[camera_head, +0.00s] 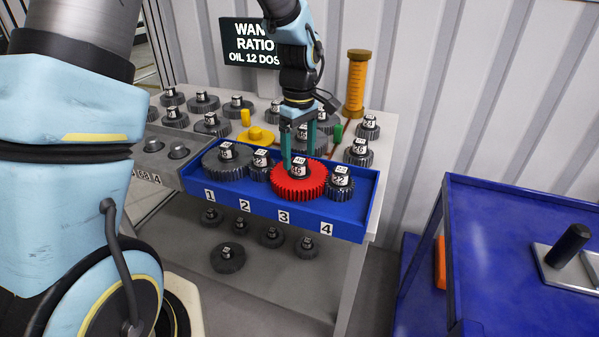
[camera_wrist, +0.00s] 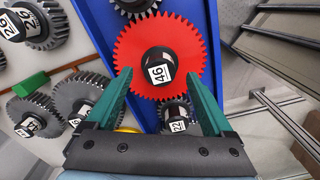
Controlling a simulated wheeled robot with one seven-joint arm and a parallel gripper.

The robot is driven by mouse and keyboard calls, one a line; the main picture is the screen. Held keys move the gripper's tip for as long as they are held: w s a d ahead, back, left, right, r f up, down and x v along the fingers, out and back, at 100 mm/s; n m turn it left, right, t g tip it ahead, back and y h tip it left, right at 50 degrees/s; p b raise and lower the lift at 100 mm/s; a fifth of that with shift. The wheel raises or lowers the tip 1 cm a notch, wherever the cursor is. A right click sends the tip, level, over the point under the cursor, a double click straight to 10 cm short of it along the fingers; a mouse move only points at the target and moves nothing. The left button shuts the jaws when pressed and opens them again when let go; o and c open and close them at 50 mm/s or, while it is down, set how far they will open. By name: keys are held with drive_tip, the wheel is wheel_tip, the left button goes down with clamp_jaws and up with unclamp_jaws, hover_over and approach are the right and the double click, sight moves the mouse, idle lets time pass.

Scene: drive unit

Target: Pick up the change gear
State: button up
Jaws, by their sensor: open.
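A red change gear (camera_head: 304,190) marked 46, with a black hub, lies flat in the blue tray (camera_head: 253,205) above the number 3. It also shows in the wrist view (camera_wrist: 133,52). My gripper (camera_head: 299,158) points down over it with green fingers. In the wrist view my gripper (camera_wrist: 158,80) is open and empty, its fingertips on either side of the hub and over the red teeth. I cannot tell whether the fingertips touch the gear. A small grey gear (camera_head: 340,187) marked 22 stands close on the right, and other grey gears (camera_head: 222,163) on the left.
Several grey gears stand on the bench behind the tray and on the shelf below. A yellow part (camera_head: 256,137), green pieces (camera_head: 338,134) and a tall yellow cylinder (camera_head: 356,85) stand behind. A sign (camera_head: 246,42) hangs at the wall. A blue cart (camera_head: 500,235) is at right.

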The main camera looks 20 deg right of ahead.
drive_tip(key=shift+f, duration=0.95)
clamp_jaws()
drive_tip(key=shift+r, duration=0.1)
